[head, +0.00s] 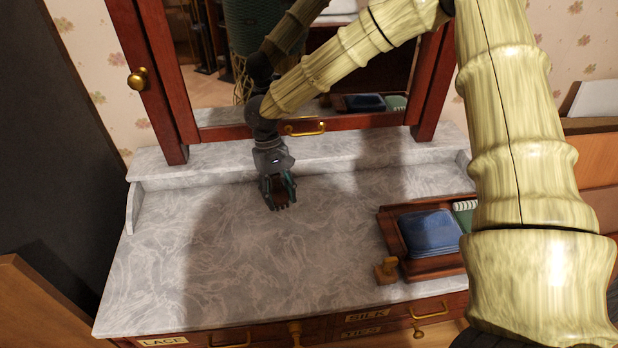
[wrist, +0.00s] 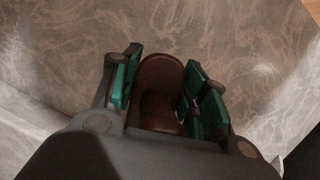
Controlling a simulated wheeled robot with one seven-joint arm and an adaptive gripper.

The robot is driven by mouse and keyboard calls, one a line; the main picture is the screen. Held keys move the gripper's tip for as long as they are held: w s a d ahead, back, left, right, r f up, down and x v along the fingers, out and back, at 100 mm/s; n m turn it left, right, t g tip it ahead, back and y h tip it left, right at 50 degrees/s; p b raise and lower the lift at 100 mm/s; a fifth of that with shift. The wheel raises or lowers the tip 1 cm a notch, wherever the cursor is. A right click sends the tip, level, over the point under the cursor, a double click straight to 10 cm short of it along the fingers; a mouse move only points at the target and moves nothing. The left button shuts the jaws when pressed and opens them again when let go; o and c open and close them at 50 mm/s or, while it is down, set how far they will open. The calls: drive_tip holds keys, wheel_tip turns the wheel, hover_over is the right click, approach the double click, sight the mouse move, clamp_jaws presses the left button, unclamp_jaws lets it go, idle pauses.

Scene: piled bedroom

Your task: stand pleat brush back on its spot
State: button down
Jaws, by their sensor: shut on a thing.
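My gripper (head: 279,194) points down just above or at the marble dresser top, towards the back and left of centre. Its teal fingers are shut on a brown, rounded thing, which I take to be the pleat brush (wrist: 158,80). In the wrist view the brush sits between both fingers of the gripper (wrist: 158,92). In the head view the fingers hide most of it, and I cannot tell whether it touches the marble. No marked spot for it is clear in either view.
The marble top (head: 200,270) is clear around my gripper. To the right, a wooden tray (head: 437,268) holds a blue cushion (head: 430,233) and a green thing with white ridges (head: 464,215). A small wooden piece (head: 386,269) stands by its left corner. A mirror (head: 215,100) rises behind.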

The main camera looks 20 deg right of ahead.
drive_tip(key=shift+w+d, duration=0.2)
drive_tip(key=shift+w, duration=0.1)
drive_tip(key=shift+r, duration=0.1)
drive_tip(key=shift+s, duration=0.1)
drive_tip(key=shift+s+d+r, duration=0.1)
drive_tip(key=shift+d, duration=0.15)
drive_tip(key=shift+r+p, duration=0.1)
drive_tip(key=shift+p, duration=0.7)
wheel_tip(320, 180, down, 5)
drive_tip(key=shift+f+b, duration=0.2)
drive_tip(key=shift+b, duration=0.65)
drive_tip(key=shift+f, duration=0.5)
drive_tip(key=shift+p, duration=0.4)
